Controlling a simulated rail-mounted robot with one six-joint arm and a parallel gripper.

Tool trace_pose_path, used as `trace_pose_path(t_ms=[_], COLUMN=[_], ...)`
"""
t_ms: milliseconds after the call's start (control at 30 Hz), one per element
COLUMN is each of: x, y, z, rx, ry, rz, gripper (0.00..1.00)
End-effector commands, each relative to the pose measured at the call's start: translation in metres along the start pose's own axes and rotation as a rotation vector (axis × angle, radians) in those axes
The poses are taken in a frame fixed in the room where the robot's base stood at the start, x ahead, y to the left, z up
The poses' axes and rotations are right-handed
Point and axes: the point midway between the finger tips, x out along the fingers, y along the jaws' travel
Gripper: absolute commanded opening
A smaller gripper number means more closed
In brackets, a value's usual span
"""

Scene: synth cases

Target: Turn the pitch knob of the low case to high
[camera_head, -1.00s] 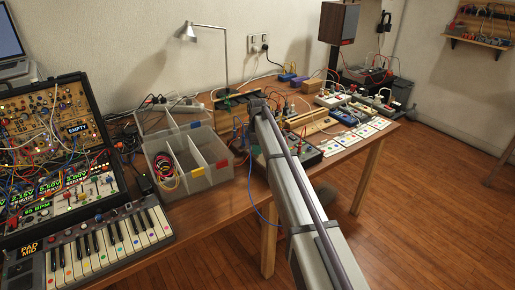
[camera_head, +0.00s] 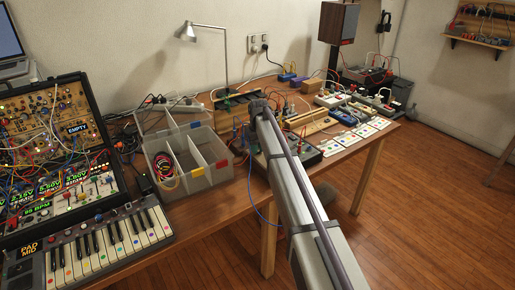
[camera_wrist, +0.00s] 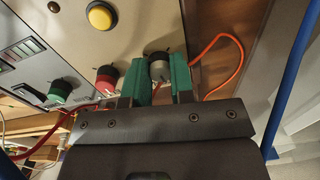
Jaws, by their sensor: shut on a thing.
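In the wrist view my gripper (camera_wrist: 161,76) has green fingertips, one on each side of a grey knob (camera_wrist: 159,67) with a dark base. The gripper is shut on this knob. The knob sits near the edge of a cream panel (camera_wrist: 60,22), which belongs to the low case. I cannot read a label or the knob's setting. In the head view the low case (camera_head: 309,157) lies on the table, partly behind my arm. My gripper is hidden there by my arm.
Beside the gripped knob are a red knob (camera_wrist: 106,77) and a green knob (camera_wrist: 60,90), with a yellow button (camera_wrist: 100,17) above. An orange cable (camera_wrist: 232,45) curves close to the right finger. A blue cable (camera_wrist: 291,75) hangs further right.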

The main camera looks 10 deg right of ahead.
Motion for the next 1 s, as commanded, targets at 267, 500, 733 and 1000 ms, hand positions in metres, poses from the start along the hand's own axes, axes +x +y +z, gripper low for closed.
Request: trace_pose_path(t_ms=[267,500,733,1000], x=[0.0002,0.0002,0.0002,0.0002], y=[-0.0004,-0.0005,-0.0007,-0.001], z=[0.001,0.001,0.001,0.0011], rx=[0.26,0.488,0.706,0.962], ry=[0.007,0.015,0.022,0.03], rz=[-0.001,0.0,0.0,0.0], gripper=[0.0,0.0,0.0,0.0])
